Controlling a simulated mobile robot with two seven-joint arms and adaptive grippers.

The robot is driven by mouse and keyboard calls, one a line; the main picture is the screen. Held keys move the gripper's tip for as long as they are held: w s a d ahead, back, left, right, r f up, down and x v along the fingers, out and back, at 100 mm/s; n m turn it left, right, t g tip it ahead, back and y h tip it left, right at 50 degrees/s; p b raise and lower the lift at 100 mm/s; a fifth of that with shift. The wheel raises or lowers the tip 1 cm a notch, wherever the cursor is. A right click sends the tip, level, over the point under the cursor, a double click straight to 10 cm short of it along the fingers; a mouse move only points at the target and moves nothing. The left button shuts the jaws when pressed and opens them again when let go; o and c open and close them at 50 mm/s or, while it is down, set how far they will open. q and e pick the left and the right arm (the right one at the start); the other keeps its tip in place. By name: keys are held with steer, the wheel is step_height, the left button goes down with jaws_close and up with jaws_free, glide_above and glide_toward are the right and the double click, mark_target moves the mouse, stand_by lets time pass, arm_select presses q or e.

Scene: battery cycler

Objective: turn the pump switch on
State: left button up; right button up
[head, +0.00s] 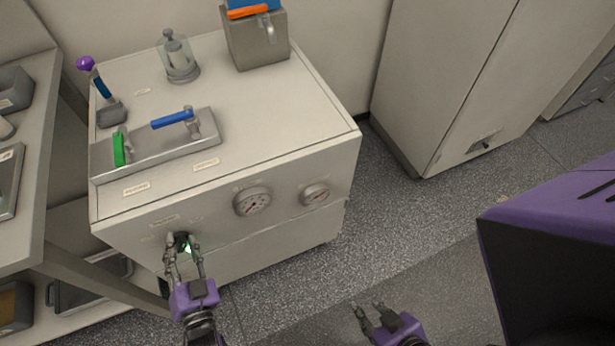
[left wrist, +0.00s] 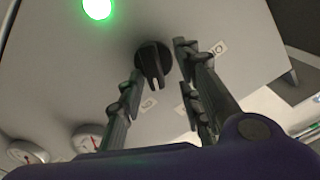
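The pump switch is a black rotary knob (left wrist: 153,62) with a pale pointer mark, on the cabinet's front panel. The pointer faces a small label (left wrist: 148,104) at the lower side of the wrist picture; a second label (left wrist: 218,48) lies to the right. I cannot read either surely. A green lamp (left wrist: 97,8) beside the knob is lit. My left gripper (head: 184,243) is at the knob, its fingers apart on either side of it in the left wrist view (left wrist: 158,64); contact is not clear. My right gripper (head: 368,307) is open and empty, low over the floor.
Two round gauges (head: 252,202) sit right of the switch on the same cabinet (head: 280,120). On its top are a blue-handled lever (head: 172,119), a green handle (head: 118,150), a purple-knobbed lever (head: 85,63) and a grey box (head: 256,42). Floor to the right is clear.

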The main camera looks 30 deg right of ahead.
arm_select(q)
step_height(320, 180, up, 9)
steer(key=shift+r, duration=0.1)
stand_by(0.4)
